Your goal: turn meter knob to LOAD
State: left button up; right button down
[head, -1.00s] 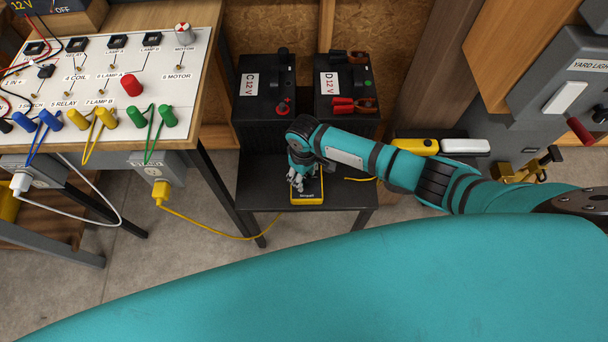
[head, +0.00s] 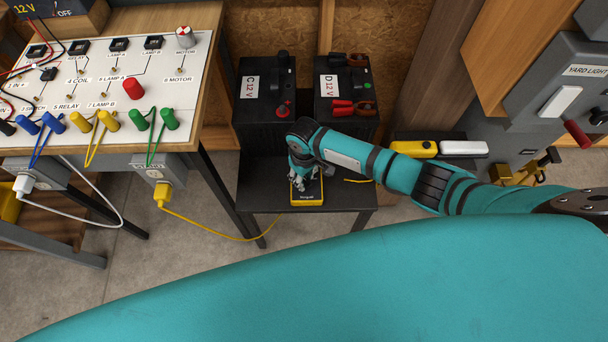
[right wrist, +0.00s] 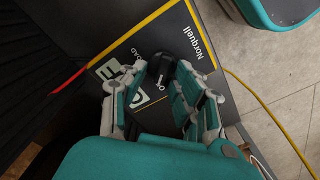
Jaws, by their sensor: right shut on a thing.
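The meter (head: 308,203) is a dark box with a yellow border, lying on a low black table below the two batteries. In the right wrist view the meter (right wrist: 196,22) shows the word Norquell, a partly covered label ending in OAD, and a dark knob (right wrist: 163,69). My right gripper (head: 303,184) is over the meter. In the right wrist view its fingers (right wrist: 166,80) stand on both sides of the knob and are shut on it. The fingers hide part of the face, so I cannot tell the knob's exact setting. My left gripper is not in view.
Battery C (head: 259,108) and battery D (head: 338,105) stand just behind the meter. The black table (head: 262,172) has bare room left of the meter. A wired board (head: 60,115) is at the left. A yellow cable (head: 225,233) runs across the floor.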

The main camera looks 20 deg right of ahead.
aim_at(309, 180)
jog(key=m+p, duration=0.3)
jog(key=shift+d+r, duration=0.1)
jog(key=shift+r, duration=0.15)
jog(key=m+p, duration=0.3)
jog(key=m, duration=0.1)
jog(key=shift+d+f+m, duration=0.1)
jog(key=shift+d+m, duration=0.05)
jog(key=shift+m, duration=0.25)
jog(key=m+p, duration=0.2)
jog(key=m, duration=0.2)
jog(key=shift+s+d, duration=0.1)
jog(key=shift+d, duration=0.1)
jog(key=m, duration=0.2)
jog(key=m+p, duration=0.1)
jog(key=m, duration=0.2)
jog(key=shift+s+d+f, duration=0.1)
jog(key=shift+d, duration=0.1)
jog(key=shift+p, duration=0.3)
jog(key=c, duration=1.1)
grip_release()
notch_tip(309, 180, up, 12)
jog(key=shift+f, duration=0.1)
